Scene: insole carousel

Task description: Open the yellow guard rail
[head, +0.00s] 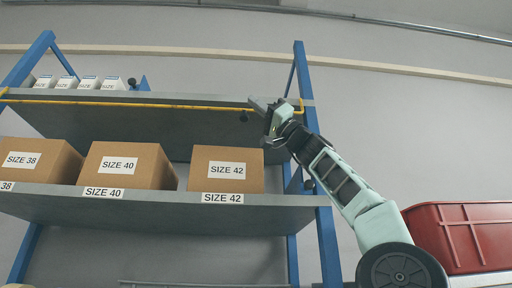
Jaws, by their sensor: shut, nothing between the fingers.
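The yellow guard rail (150,104) is a thin bar that runs across the front of the upper shelf, from the left post to near the right post. My gripper (259,104) is at the right part of the rail, close to the right blue post. Its fingers are shut with nothing between them. Whether they touch the rail, I cannot tell. A short yellow piece (301,106) shows at the right post, partly behind my gripper.
The blue rack (326,240) holds grey shelves (120,204). Brown boxes marked SIZE 38 (50,158), SIZE 40 (128,164) and SIZE 42 (227,168) stand on the lower shelf. Several small white boxes (88,82) stand at the upper left. A red bin (460,236) is at the right.

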